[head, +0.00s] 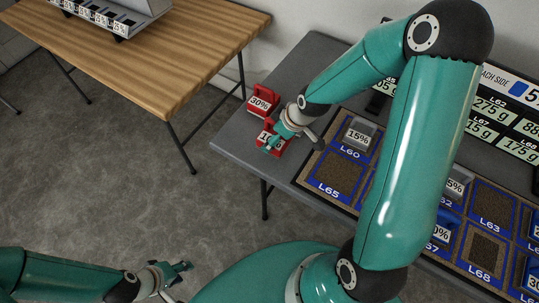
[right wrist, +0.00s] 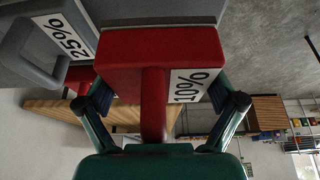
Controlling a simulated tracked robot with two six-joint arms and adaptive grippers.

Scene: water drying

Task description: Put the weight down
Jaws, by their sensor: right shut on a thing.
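A red weight marked 10% (head: 268,140) is at the left end of the grey table, and it fills the middle of the right wrist view (right wrist: 150,60). My right gripper (head: 274,143) is shut on its handle, with a finger on each side in the right wrist view. The weight's base is close to the grey surface; I cannot tell whether it touches. A second red weight, marked 30% (head: 261,101), stands just behind it. My left gripper (head: 174,282) is open and empty over the floor at the lower left.
The grey table (head: 236,141) bears a board with blue-framed cork spots; a grey 15% weight (head: 360,134) is at L60. A grey 25% weight (right wrist: 62,35) is beside the held one in the right wrist view. Display panels stand behind. A wooden table (head: 150,60) is at the upper left.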

